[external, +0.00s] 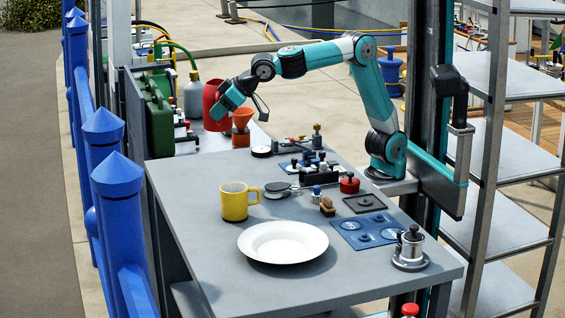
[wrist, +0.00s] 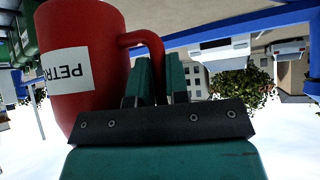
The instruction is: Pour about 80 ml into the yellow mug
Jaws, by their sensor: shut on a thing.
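The yellow mug (external: 235,203) stands upright on the grey table, left of its middle, with its handle to the right. My gripper (external: 222,93) is at the far left, behind the table, well away from the mug. It is shut on the handle of a red jug (external: 213,108). In the wrist view, the jug (wrist: 85,25) fills the upper left, with a white label showing the letters PETR. My fingers (wrist: 161,75) are at its handle there. I cannot tell whether the jug touches the bench beneath it. Its contents and the mug's inside are hidden.
An orange funnel (external: 242,120) stands close to the jug's right. A grey bottle (external: 194,98) and green can (external: 159,120) are to its left. A white plate (external: 283,243) lies in front of the mug. Several small fittings crowd the table's back and right; its front left is clear.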

